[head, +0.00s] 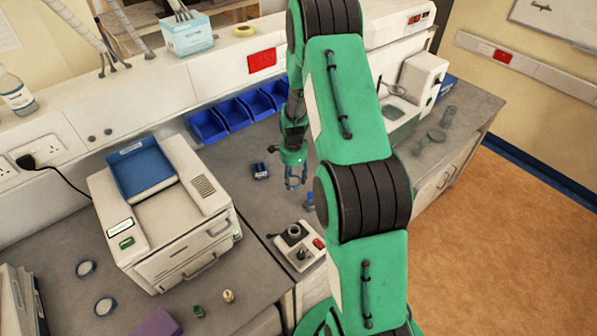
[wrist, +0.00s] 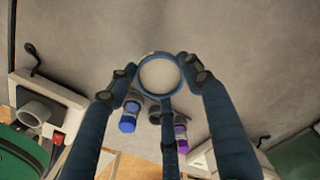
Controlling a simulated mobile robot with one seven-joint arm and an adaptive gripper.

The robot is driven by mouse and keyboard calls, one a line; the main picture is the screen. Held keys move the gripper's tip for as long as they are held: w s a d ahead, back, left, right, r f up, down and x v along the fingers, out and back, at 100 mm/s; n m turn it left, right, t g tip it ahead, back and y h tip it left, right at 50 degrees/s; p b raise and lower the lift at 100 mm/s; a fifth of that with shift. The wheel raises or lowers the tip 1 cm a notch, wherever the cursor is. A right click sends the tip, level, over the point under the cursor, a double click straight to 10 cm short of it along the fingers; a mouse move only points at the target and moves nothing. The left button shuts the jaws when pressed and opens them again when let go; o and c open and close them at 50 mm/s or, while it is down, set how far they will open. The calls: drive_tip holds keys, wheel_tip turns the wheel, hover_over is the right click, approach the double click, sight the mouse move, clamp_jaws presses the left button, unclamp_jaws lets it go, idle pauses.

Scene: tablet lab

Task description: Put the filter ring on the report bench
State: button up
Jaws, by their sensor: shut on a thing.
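The filter ring (wrist: 160,74), a pale disc with a blue rim, shows in the wrist view between my gripper's (wrist: 161,82) dark blue fingers. The fingers are shut on its rim. In the head view my gripper (head: 296,183) hangs above the middle grey bench (head: 240,203); the ring is too small to make out there. Two similar blue-rimmed discs, one (head: 86,268) behind the other (head: 104,306), lie on the left bench (head: 62,236). I cannot tell which bench is the report bench.
A white printer-like machine (head: 166,215) fills much of the left bench. Blue bins (head: 208,126) line the back wall. A small white device (head: 298,247) stands at the middle bench's front. Blue-capped (wrist: 128,121) and purple-capped (wrist: 180,133) vials show below the ring.

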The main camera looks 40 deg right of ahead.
drive_tip(key=w+d, duration=0.2)
drive_tip(key=w, duration=0.2)
drive_tip(key=w+d+f+p, duration=0.1)
drive_tip(key=w+d, duration=0.1)
drive_tip(key=w, duration=0.3)
drive_tip(key=w+d+p, duration=0.1)
drive_tip(key=w+d, duration=0.2)
drive_tip(key=w, duration=0.2)
drive_tip(key=shift+w+f, duration=0.15)
drive_tip(key=shift+f, duration=0.1)
drive_tip(key=shift+f+p, duration=0.35)
drive_tip(key=shift+f, duration=1.4)
drive_tip(key=shift+f, duration=0.1)
drive_tip(key=o, duration=0.9)
drive_tip(key=shift+c, duration=0.2)
drive_tip(key=shift+r, duration=0.2)
